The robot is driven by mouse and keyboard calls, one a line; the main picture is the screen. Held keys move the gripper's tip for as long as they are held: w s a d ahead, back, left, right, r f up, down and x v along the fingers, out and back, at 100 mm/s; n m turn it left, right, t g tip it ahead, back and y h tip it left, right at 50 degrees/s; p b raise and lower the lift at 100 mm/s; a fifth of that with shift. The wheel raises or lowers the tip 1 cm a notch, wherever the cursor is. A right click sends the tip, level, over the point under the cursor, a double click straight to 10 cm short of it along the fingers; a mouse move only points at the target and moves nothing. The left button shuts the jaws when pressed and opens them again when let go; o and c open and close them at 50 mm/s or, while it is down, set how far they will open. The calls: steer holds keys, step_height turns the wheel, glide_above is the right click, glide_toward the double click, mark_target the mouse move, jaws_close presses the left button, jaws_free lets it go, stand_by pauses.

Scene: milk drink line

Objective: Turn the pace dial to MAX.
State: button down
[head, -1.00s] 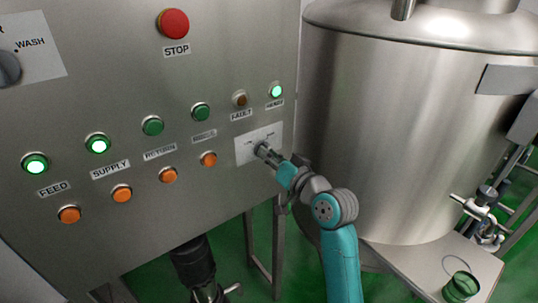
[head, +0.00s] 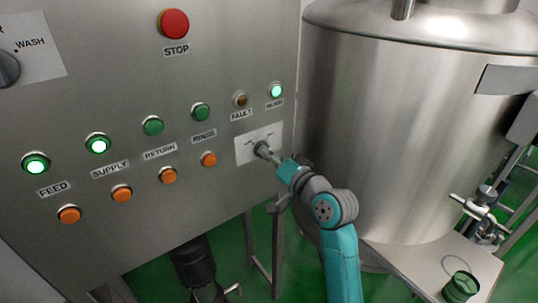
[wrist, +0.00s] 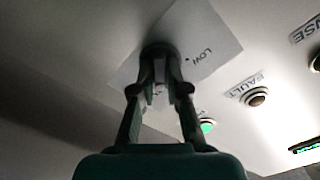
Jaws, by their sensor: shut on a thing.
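The pace dial (head: 261,148) is a dark knob on a white plate (head: 243,155) at the right side of the control panel. My gripper (head: 266,152) reaches it from the lower right and is shut on it. In the wrist view, the two fingers of my gripper (wrist: 161,68) close on the dark dial (wrist: 157,48) from both sides. The word LOW shows on the white plate (wrist: 215,30), right of the dial. The fingers hide most of the dial, and I cannot tell where its pointer stands.
Above the plate are a FAULT lamp (head: 240,100) and a lit green lamp (head: 276,91). An orange button (head: 209,159) is close to its left. A red STOP button (head: 173,24) is at the top. A large steel tank (head: 400,130) stands right of the panel.

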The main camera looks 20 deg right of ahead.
steer(key=c, duration=1.2)
jaws_free()
steer(key=v, duration=1.2)
